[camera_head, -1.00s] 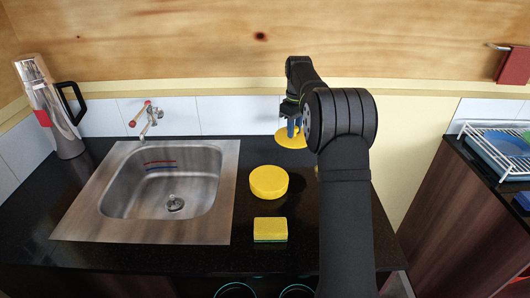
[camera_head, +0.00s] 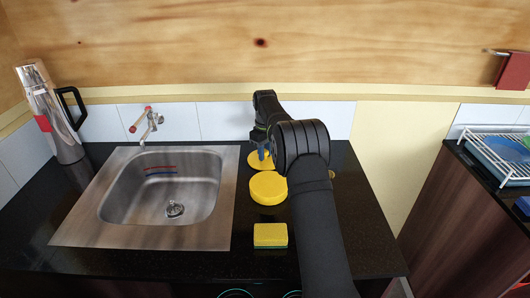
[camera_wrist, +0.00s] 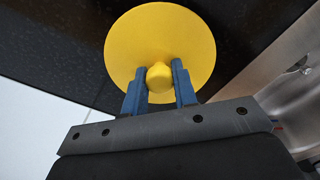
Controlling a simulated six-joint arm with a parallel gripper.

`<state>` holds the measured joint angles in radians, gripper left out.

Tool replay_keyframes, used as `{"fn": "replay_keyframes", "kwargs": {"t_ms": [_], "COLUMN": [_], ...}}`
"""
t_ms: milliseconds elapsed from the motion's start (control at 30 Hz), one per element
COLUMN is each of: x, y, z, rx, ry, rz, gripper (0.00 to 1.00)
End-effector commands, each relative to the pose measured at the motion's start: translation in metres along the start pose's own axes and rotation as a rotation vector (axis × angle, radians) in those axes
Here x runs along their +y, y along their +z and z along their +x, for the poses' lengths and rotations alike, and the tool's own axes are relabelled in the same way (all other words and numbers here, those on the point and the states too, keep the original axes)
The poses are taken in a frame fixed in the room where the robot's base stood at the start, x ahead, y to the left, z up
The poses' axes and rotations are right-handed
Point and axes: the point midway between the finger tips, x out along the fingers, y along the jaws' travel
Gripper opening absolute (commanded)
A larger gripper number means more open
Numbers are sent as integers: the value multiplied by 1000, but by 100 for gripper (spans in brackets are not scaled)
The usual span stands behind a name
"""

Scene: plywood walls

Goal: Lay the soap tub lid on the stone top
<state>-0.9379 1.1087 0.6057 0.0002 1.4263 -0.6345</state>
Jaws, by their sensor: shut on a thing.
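The soap tub lid (camera_head: 254,162) is a flat yellow disc with a round knob. My gripper (camera_head: 262,150) is shut on the knob. In the wrist view the two blue fingers of my gripper (camera_wrist: 158,68) stand either side of the knob, and the lid (camera_wrist: 160,35) spreads beyond them. The yellow soap tub (camera_head: 268,189) stands just in front of the lid on the black stone top (camera_head: 355,235). The lid is over the back of the stone top, right of the sink; I cannot tell whether it touches the stone.
A steel sink (camera_head: 115,205) with a tap (camera_head: 150,122) lies to the left. A yellow and green sponge (camera_head: 270,235) lies in front of the tub. A steel flask (camera_head: 50,115) stands at the back left. A small yellowish thing (camera_head: 332,174) is partly hidden by my arm.

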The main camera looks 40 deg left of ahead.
Motion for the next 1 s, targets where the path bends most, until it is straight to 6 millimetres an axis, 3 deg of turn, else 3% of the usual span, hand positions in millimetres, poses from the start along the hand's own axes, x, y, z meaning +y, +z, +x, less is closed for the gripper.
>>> {"fn": "replay_keyframes", "kwargs": {"t_ms": [333,367,467,767,1000], "x": [0,0,0,0,1], "y": [0,0,0,0,-1], "z": [3,3,3,1,-31], "rx": [1,1,1,1,5], "ry": [0,1,1,1,4], "rz": [0,0,0,0,0], "gripper": [4,30,48,48,48]}}
